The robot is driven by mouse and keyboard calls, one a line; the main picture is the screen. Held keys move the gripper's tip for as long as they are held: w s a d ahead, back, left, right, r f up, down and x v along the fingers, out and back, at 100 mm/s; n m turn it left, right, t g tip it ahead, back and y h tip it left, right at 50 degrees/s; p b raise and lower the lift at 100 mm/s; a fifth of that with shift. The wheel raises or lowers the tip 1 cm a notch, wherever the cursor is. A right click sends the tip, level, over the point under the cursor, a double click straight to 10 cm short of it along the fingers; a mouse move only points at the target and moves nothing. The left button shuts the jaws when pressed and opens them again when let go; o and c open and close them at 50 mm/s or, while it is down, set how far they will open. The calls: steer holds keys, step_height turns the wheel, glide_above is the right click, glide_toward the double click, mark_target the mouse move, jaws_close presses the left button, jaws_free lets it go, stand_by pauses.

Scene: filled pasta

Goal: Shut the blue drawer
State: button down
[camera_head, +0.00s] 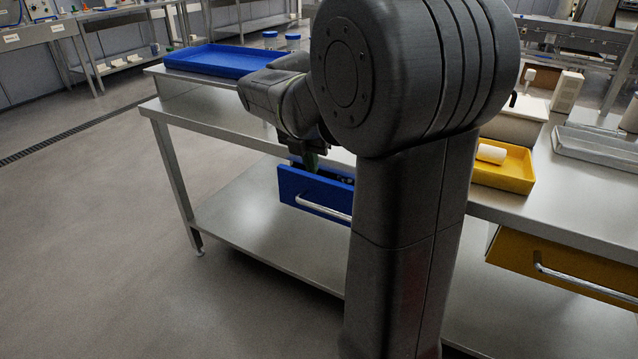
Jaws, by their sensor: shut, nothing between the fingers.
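The blue drawer (305,188) hangs under the steel table and stands pulled out, with part of its inside showing above the front. Its metal bar handle (322,210) runs along the front panel. My arm hides the drawer's right end. My gripper (311,168) points down at the top edge of the drawer front, shut and empty. Whether it touches the drawer cannot be told from this view.
A blue tray (222,60) lies on the table's far left. A yellow tray (505,178) with a white item sits at right, above a yellow drawer (570,265). A lower shelf (245,222) lies beneath. Open floor is in front and left.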

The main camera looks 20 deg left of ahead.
mark_target(320, 180)
steer(key=b+x, duration=0.3)
steer(key=x, duration=0.6)
steer(key=shift+f+b, duration=0.15)
steer(key=shift+b, duration=0.2)
steer(key=shift+w, duration=0.1)
steer(key=shift+w+r+p, duration=0.25)
steer(key=shift+w+p, duration=0.25)
steer(key=shift+p, duration=0.45)
steer(key=shift+w+p, duration=0.6)
steer(key=shift+w+f, duration=0.1)
steer(key=shift+f, duration=0.15)
steer(key=shift+r, duration=0.15)
